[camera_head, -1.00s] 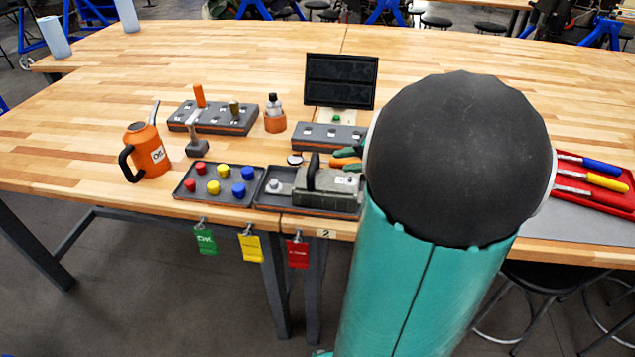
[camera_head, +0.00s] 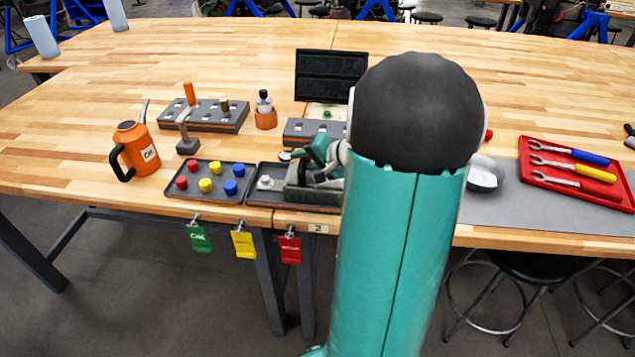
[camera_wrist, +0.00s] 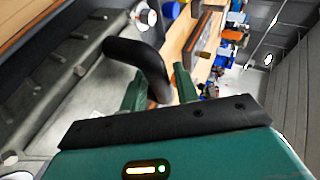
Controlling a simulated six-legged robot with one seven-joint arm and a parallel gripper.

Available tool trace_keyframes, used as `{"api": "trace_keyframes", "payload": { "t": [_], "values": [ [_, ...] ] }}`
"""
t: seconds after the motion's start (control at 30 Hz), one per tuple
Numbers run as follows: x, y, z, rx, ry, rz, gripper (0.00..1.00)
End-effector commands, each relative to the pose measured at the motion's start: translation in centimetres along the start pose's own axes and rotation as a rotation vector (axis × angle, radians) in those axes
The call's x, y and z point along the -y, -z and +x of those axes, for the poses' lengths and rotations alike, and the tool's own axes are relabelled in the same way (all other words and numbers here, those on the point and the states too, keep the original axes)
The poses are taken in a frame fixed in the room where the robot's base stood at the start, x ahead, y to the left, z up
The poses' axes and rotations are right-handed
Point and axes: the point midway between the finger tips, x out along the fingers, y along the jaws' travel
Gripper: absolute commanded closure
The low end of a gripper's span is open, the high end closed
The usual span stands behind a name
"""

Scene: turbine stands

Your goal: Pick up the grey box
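The grey box (camera_head: 303,195) sits in a dark tray at the front edge of the wooden table, partly hidden by my arm in the head view. In the wrist view, the grey box (camera_wrist: 55,95) fills the left side, with its curved black handle (camera_wrist: 137,62) rising from it. My gripper (camera_wrist: 160,85) has its two green fingers apart, one on each side of the handle's near part, with narrow gaps beside it. In the head view, my gripper (camera_head: 322,160) is at the top of the box. The box rests in the tray.
Left of the box is a tray (camera_head: 212,197) of red, yellow and blue knobs. An orange oil can (camera_head: 135,150) stands further left. Behind are a grey block (camera_head: 205,115) and a black screen (camera_head: 330,75). A red tool tray (camera_head: 575,172) lies right.

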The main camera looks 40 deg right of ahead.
Motion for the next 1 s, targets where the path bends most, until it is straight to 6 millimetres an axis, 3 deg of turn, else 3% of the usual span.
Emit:
{"api": "trace_keyframes", "payload": {
  "t": [0.07,0.2,0.23,0.73,0.9,1.0],
  "values": [
    [0.0,0.0,0.0,0.000,0.000,0.000,0.71],
    [0.0,0.0,0.0,0.001,0.000,0.000,0.99],
    [0.0,0.0,0.0,0.001,0.000,0.000,1.00],
    [1.0,0.3,-0.6,-0.001,0.004,-0.005,1.00],
    [2.8,0.7,-1.7,-0.002,0.004,-0.007,1.00],
    [3.4,0.7,-3.4,-0.005,0.004,-0.006,1.00]
  ]
}}
